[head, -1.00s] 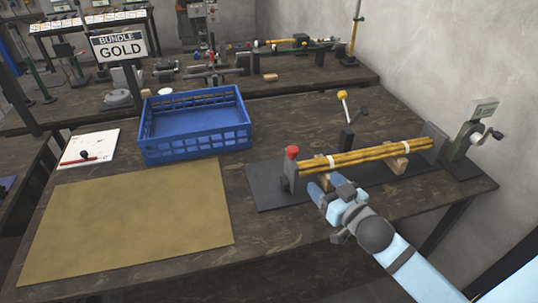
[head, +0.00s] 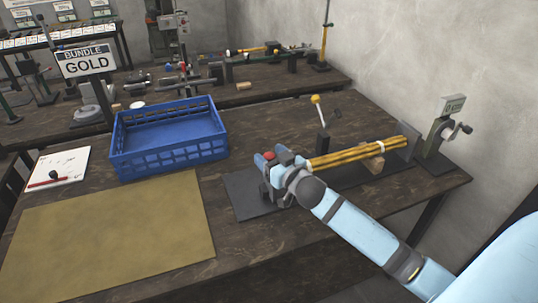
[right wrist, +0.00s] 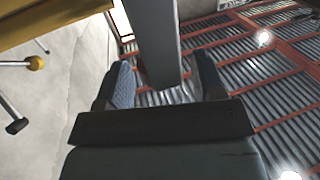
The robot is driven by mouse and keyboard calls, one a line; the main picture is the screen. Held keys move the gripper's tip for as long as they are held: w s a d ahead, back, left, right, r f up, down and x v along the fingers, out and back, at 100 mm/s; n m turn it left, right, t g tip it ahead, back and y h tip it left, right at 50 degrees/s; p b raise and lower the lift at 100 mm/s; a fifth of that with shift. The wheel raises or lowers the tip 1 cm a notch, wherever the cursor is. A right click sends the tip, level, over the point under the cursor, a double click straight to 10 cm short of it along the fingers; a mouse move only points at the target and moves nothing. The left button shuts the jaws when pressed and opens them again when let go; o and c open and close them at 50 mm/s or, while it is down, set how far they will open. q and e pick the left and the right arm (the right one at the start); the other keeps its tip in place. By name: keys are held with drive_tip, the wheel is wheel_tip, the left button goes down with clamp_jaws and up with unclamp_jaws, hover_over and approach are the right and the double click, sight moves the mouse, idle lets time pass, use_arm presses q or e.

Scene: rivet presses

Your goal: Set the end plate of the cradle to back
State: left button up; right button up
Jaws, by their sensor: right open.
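The cradle has a dark base (head: 240,196) on the table and carries a bundle of yellow rods (head: 345,154). Its near-left end plate has a red knob (head: 269,156) on top and is mostly hidden by my right gripper (head: 274,163). In the right wrist view, a grey upright plate (right wrist: 155,40) stands between the two blue fingers of the gripper (right wrist: 165,82). The fingers are apart, with gaps visible beside the plate. A fixed-looking plate (head: 408,142) stands at the cradle's far right end. My left gripper is not in view.
A yellow-knobbed lever (head: 317,99) stands behind the cradle. A crank device with a small display (head: 440,130) stands at its right end by the wall. A blue crate (head: 170,150), a tan mat (head: 110,235) and a "BUNDLE GOLD" sign (head: 86,62) are to the left.

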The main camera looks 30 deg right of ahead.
drive_tip(key=shift+w, duration=0.35)
drive_tip(key=shift+c, duration=0.4)
drive_tip(key=c, duration=1.1)
drive_tip(key=w+a, duration=0.2)
drive_tip(key=a, duration=0.6)
drive_tip(key=shift+p, duration=0.4)
drive_tip(key=shift+a, duration=0.4)
